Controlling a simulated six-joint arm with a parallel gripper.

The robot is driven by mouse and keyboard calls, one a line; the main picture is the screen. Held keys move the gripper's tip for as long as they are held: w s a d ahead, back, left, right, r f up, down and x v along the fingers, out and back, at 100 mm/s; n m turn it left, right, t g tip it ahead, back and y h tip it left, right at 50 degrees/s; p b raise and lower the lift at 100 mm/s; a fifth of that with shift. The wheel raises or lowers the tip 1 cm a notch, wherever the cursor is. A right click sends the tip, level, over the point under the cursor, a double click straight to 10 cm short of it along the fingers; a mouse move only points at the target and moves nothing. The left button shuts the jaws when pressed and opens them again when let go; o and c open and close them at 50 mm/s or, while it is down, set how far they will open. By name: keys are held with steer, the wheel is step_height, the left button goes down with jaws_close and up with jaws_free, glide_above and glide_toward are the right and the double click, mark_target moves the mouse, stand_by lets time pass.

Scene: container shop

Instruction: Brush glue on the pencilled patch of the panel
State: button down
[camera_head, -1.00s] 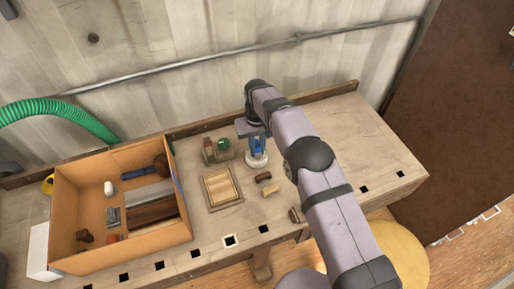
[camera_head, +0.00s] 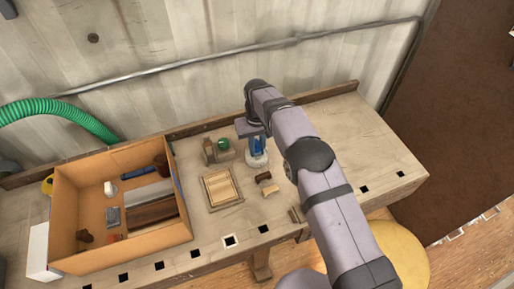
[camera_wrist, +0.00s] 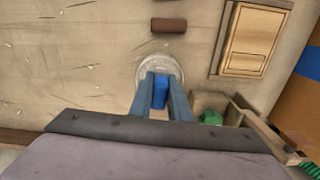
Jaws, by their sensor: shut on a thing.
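The pale wooden panel (camera_head: 221,188) lies flat on the bench, left of my gripper in the head view. My gripper (camera_wrist: 161,82) is shut on a blue upright handle (camera_wrist: 160,92), apparently the brush's. The gripper is above a round, pale pot (camera_wrist: 174,66), which also shows in the head view (camera_head: 258,162). The brush's lower end is hidden, so I cannot tell whether it is inside the pot.
An orange-brown box (camera_head: 83,205) of tools and blocks stands on the left. A holder with a green round thing (camera_head: 223,144) is behind the panel. A dark brown block (camera_head: 263,177) and a lighter one (camera_head: 270,190) lie in front of the pot. The bench's right is clear.

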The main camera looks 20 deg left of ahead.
mark_target(258, 144)
steer(key=shift+r+p, duration=2.15)
steer(key=shift+r, duration=1.35)
steer(key=shift+d, duration=0.1)
steer(key=w+d+r+m, duration=0.1)
steer(key=w+d+m, duration=0.1)
steer(key=d, duration=0.9)
steer(key=w+d+r+m, duration=0.2)
steer(key=d, duration=0.9)
steer(key=s+d+m, duration=0.2)
steer(key=s+d, duration=0.3)
steer(key=d, duration=0.3)
steer(key=s+d+m, duration=0.2)
steer(key=s+d, duration=0.4)
steer(key=d, duration=0.3)
steer(key=shift+d+r, duration=0.15)
steer(key=shift+r, duration=0.15)
steer(key=shift+w, duration=0.15)
